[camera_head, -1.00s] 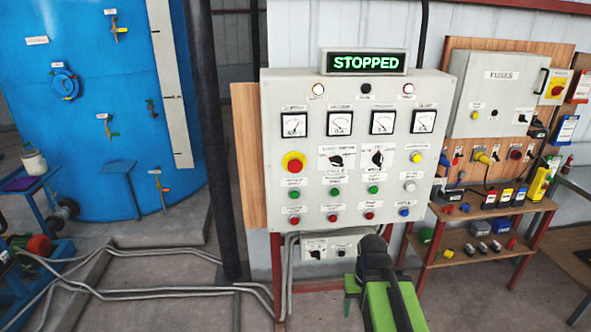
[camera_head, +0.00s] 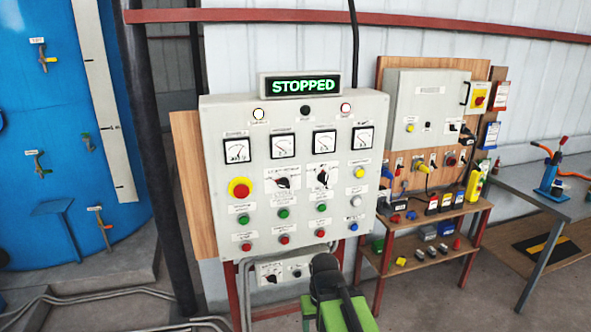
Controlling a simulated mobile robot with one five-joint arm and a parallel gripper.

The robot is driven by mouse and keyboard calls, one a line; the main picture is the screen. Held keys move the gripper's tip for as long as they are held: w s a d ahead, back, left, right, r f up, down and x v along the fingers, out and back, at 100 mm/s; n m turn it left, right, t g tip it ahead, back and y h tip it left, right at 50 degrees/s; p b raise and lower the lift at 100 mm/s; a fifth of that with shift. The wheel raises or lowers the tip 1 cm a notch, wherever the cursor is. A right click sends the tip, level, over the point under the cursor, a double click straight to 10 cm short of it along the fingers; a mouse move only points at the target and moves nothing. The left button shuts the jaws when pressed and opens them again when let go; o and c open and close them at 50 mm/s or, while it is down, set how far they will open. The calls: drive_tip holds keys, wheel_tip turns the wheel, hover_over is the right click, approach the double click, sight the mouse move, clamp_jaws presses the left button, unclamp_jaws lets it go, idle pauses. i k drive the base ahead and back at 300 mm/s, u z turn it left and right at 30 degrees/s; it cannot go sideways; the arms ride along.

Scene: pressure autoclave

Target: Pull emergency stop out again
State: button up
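The emergency stop (camera_head: 240,189) is a red mushroom button on a yellow ring, at the left of the grey control panel (camera_head: 215,140). I cannot tell from here whether it is pressed in or out. The lit display (camera_head: 301,85) on top of the panel reads STOPPED in green. My arm shows at the bottom centre, in front of the panel's lower edge, below and right of the emergency stop and apart from it. The gripper's fingers cannot be made out.
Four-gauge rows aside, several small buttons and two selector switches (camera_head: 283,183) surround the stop. A smaller switch box (camera_head: 270,272) hangs below. A fuse cabinet (camera_head: 428,110) and a shelf (camera_head: 400,258) stand right. A blue tank (camera_head: 60,130) is left; pipes cross the floor.

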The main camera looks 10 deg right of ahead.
sight(241, 191)
drive_tip(key=u, duration=1.4)
drive_tip(key=k, duration=0.95)
drive_tip(key=u, duration=0.65)
drive_tip(key=i, duration=1)
